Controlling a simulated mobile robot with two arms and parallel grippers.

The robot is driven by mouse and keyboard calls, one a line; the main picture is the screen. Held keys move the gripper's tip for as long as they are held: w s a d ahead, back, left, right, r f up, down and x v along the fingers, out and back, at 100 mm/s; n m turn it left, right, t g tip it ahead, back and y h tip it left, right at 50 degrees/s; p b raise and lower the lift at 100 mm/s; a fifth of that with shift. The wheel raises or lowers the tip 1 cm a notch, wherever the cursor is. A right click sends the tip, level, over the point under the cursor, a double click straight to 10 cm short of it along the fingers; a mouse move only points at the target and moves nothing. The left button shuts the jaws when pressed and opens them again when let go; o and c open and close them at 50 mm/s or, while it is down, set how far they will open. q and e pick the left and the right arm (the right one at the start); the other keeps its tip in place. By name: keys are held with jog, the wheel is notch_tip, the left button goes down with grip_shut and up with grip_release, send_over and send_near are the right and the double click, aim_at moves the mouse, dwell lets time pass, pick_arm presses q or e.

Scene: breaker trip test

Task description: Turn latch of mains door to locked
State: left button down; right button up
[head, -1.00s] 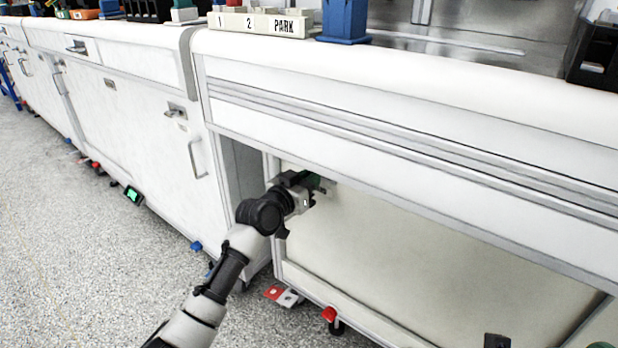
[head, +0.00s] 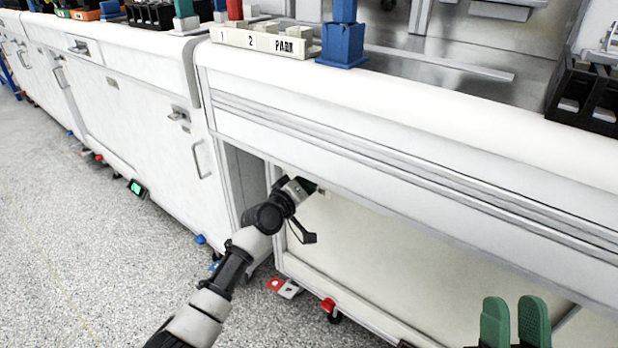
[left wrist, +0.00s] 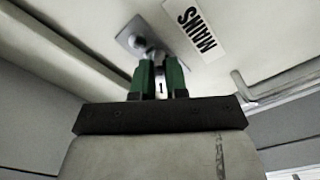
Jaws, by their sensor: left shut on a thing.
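In the left wrist view the pale mains door (left wrist: 245,45) bears a black-on-white MAINS label (left wrist: 196,29) beside a metal latch plate (left wrist: 143,36). My left gripper's green fingers (left wrist: 160,78) are shut on the latch (left wrist: 151,52), just in front of the plate; the fingers hide most of it. In the head view my left gripper (head: 308,186) reaches under the counter edge to the top left of a cream panel (head: 400,262), and its fingertips are hidden. My right gripper (head: 514,322) shows green fingers apart at the lower right, empty.
The counter front (head: 420,165) overhangs the cream panel. A white cabinet (head: 130,120) with a bar handle (head: 200,160) stands to the left. A block marked 1, 2, PARK (head: 262,40) and a blue block (head: 342,45) stand on the counter. The left floor is mostly open.

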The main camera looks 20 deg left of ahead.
pick_arm(q)
jog(key=shift+n+p, duration=1.15)
jog(key=shift+n, duration=2.55)
pick_arm(e)
jog(key=w+f+g+h, duration=0.2)
jog(key=w+f+g, duration=0.1)
jog(key=f+g, duration=0.3)
jog(key=shift+w+d+f+g+h, duration=0.2)
jog(key=shift+f+g+h, duration=0.1)
jog(key=shift+g, duration=0.1)
pick_arm(q)
jog(key=c, duration=1.1)
grip_release()
jog(key=shift+c, duration=0.2)
